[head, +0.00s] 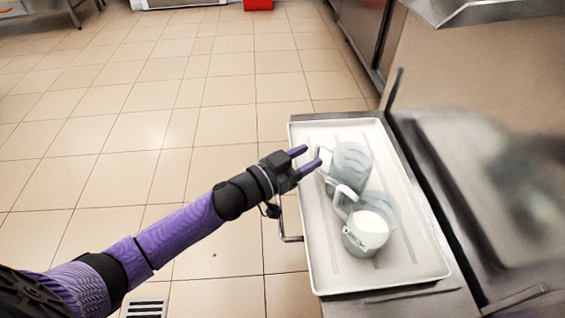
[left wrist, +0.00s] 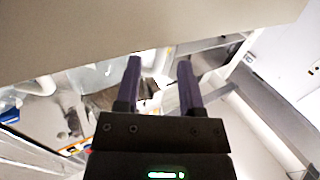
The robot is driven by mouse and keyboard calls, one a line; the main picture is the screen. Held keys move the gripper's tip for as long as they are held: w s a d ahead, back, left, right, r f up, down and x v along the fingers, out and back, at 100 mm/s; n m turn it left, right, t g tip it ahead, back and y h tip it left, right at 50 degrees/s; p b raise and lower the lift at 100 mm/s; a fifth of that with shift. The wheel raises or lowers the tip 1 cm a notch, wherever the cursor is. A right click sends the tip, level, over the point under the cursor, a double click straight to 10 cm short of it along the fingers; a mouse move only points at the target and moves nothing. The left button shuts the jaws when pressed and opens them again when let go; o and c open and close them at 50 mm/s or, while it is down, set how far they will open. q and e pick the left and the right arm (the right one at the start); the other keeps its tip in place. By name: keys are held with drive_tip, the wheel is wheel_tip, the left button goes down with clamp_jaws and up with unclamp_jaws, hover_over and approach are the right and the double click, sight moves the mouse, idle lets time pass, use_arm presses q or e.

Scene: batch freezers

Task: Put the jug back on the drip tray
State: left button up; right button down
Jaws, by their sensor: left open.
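The white drip tray (head: 398,160) with shallow ridges lies on a steel counter at centre right in the head view. Two clear jugs stand on it. The far jug (head: 354,164) looks empty, and its handle is on the left, facing my gripper. The near jug (head: 381,237) holds white liquid and has a pale, arched handle. My left gripper (head: 309,159) is open and empty at the tray's left edge, its fingertips pointing at the far jug's handle. The left wrist view shows both fingers (left wrist: 161,82) apart, with pale, unclear shapes beyond them.
A steel rail (head: 291,238) runs along the counter's left side. Steel equipment (head: 470,165) stands close on the right, with a blurred dark shape over it. The tiled floor (head: 150,130) on the left is clear. A red object (head: 258,4) stands far back.

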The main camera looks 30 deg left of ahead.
use_arm(q)
drive_tip(key=p+v, duration=0.3)
drive_tip(key=v, duration=0.5)
drive_tip(key=s+a+f+n+g+y, duration=0.2)
drive_tip(key=s+a+f+g+y, duration=0.15)
drive_tip(key=s+f, duration=0.6)
drive_tip(key=s+a+f+n+g+y, duration=0.15)
drive_tip(key=s+f+g+y, duration=0.35)
drive_tip(key=f, duration=0.8)
drive_tip(key=s+d+f+g, duration=0.1)
drive_tip(key=s+f+g, duration=0.1)
drive_tip(key=s, duration=1)
drive_tip(key=s+d+f+g, duration=0.1)
drive_tip(key=s+f+g, duration=0.2)
drive_tip(key=s, duration=0.9)
drive_tip(key=s+d+f+m+g, duration=0.1)
drive_tip(key=s+f+g, duration=0.2)
drive_tip(key=s, duration=0.9)
drive_tip(key=shift+s+d+f+g, duration=0.2)
drive_tip(key=shift+d+g, duration=0.1)
drive_tip(key=shift+g, duration=0.95)
use_arm(e)
drive_tip(key=v, duration=0.3)
drive_tip(key=shift+w+d+r, duration=0.1)
drive_tip(key=shift+w+r, duration=0.05)
drive_tip(key=shift+r, duration=0.05)
